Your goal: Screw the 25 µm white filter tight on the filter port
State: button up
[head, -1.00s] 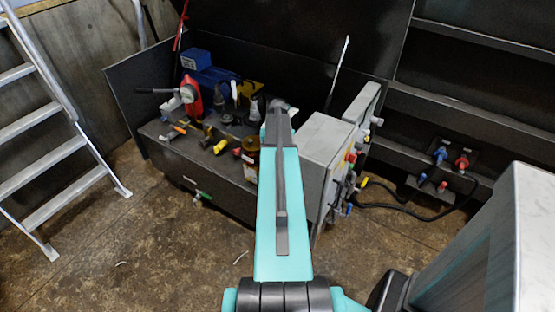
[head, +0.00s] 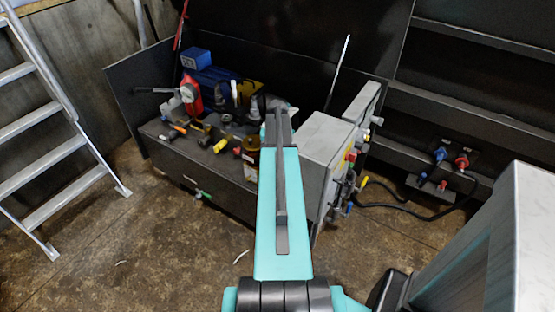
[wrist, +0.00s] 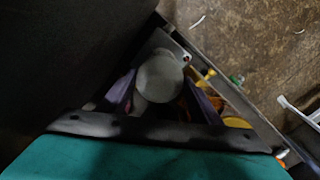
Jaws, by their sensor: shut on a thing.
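A pale grey-white round thing (wrist: 160,78), which I take to be the white filter, sits between the two fingers of my gripper (wrist: 163,98) in the wrist view. The fingers are shut on it, and its flat round end faces the camera. In the head view my wrist (head: 268,103) is over the back right part of the dark bench; my own arm covers much of that area. The filter port is hidden, so I cannot tell whether the filter touches it. No micron marking can be read.
The bench (head: 225,178) carries a red device (head: 191,94), a blue box (head: 196,59), a yellow item (head: 221,145) and an amber container (head: 251,150). A grey cabinet (head: 325,150) stands close on the right.

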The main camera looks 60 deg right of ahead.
jog(key=c, duration=0.3)
jog(key=shift+m+p, duration=0.45)
jog(key=shift+m, duration=2.05)
jog(key=shift+m, duration=0.3)
jog(key=shift+m+p, duration=0.35)
jog(key=shift+m, duration=1.85)
jog(key=shift+m, duration=0.3)
jog(key=shift+w+m+p, duration=0.1)
jog(key=shift+m+p, duration=0.25)
jog(key=shift+m, duration=1.95)
